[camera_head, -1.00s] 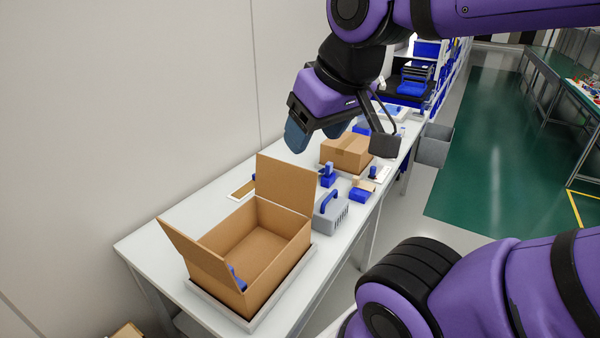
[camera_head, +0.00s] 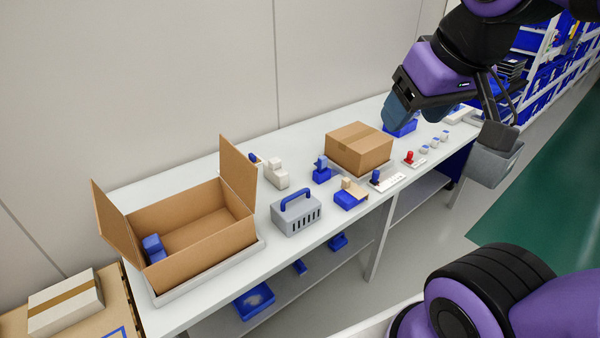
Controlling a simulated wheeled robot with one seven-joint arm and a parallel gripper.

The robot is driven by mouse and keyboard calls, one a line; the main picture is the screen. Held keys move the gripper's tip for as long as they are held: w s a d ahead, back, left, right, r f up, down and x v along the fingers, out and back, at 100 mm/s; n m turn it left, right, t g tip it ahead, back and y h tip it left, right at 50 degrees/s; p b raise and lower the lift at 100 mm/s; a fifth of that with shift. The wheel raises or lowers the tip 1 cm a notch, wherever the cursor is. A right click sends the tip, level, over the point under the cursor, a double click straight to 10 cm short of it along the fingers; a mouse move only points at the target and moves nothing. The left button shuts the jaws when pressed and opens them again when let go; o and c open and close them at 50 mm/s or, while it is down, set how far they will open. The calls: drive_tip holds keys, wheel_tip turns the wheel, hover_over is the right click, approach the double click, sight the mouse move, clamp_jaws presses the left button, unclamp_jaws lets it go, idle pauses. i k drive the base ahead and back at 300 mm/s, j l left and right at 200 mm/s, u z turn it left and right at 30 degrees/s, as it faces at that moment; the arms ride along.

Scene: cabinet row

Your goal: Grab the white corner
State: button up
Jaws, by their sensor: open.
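A white blocky, stepped piece (camera_head: 276,174), which looks like the white corner, sits on the long white table (camera_head: 190,190) behind the grey carrier and right of the open carton's raised flap. Its fine shape is too small to tell. My gripper (camera_head: 408,113) has blue fingers, is open, and hangs above the far part of the table. It is well to the right of the white piece and apart from it. Nothing shows between the fingers.
An open carton (camera_head: 195,220) with a blue part inside stands at the near left. A grey carrier with a blue handle (camera_head: 297,213), blue fixtures (camera_head: 321,170) and a closed carton (camera_head: 359,149) share the table. A wall (camera_head: 180,70) runs behind.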

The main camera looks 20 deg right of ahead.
sight(279, 176)
drive_tip(key=l, duration=0.2)
drive_tip(key=i+l+u, duration=0.25)
drive_tip(key=i+l, duration=0.25)
drive_tip(key=i+l+u, duration=0.25)
drive_tip(key=i+l, duration=0.3)
drive_tip(key=l, duration=0.1)
